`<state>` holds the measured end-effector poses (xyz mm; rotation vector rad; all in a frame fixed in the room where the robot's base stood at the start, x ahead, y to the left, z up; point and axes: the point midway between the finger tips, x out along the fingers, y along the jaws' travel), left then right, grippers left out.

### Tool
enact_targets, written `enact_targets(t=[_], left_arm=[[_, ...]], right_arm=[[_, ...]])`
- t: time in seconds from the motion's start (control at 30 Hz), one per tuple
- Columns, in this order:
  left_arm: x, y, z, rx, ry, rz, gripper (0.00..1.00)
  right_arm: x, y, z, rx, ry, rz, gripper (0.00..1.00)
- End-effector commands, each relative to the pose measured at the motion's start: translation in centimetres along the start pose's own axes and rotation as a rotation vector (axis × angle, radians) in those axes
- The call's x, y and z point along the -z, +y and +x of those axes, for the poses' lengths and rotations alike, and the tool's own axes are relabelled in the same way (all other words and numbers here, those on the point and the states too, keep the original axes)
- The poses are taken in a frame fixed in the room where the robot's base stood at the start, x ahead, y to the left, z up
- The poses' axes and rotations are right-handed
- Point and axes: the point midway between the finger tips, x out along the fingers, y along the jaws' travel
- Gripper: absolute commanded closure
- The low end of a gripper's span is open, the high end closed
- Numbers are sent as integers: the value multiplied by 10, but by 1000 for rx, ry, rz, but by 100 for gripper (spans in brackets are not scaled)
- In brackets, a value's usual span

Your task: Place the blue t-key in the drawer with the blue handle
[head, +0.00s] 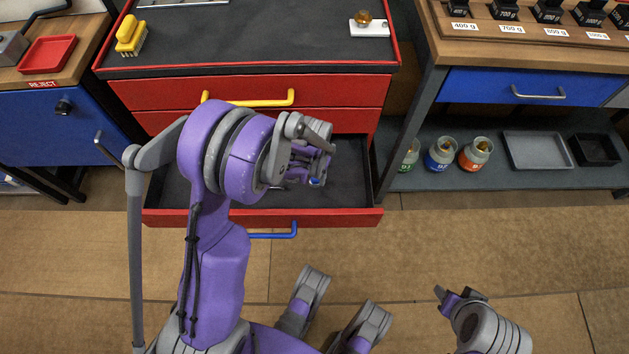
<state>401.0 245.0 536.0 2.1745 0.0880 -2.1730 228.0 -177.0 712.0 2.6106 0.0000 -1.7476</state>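The drawer with the blue handle (272,235) is pulled open below the drawer with the yellow handle, and its visible dark floor (345,190) looks bare. My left gripper (318,168) is over this open drawer, pointing right. A small blue piece (316,182), which may be part of the blue t-key, shows at its fingertips. I cannot tell whether it is held or lies behind them. The arm hides the left part of the drawer. My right gripper (449,294) is low at the bottom right, over the floor, away from the drawer; its finger opening is unclear.
The red cabinet's top (270,40) carries a yellow brush (131,36) and a small brass item on a white block (369,24). At right, a shelf holds several jars (441,154) and a grey tray (538,151). The floor right of the drawer is clear.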

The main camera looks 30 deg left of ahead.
Motion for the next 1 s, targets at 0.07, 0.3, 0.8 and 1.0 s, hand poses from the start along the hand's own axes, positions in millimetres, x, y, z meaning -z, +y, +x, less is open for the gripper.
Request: enact_targets(t=[0.07, 0.3, 0.8, 1.0], left_arm=[[0, 0, 12, 0, 0, 0, 100], [0, 0, 33, 0, 0, 0, 100], [0, 0, 36, 0, 0, 0, 23], [0, 0, 36, 0, 0, 0, 23]], right_arm=[[-1, 0, 4, 0, -2, 0, 50], [-3, 0, 11, 0, -4, 0, 50], [-4, 0, 14, 0, -5, 0, 50], [-4, 0, 14, 0, -5, 0, 50]])
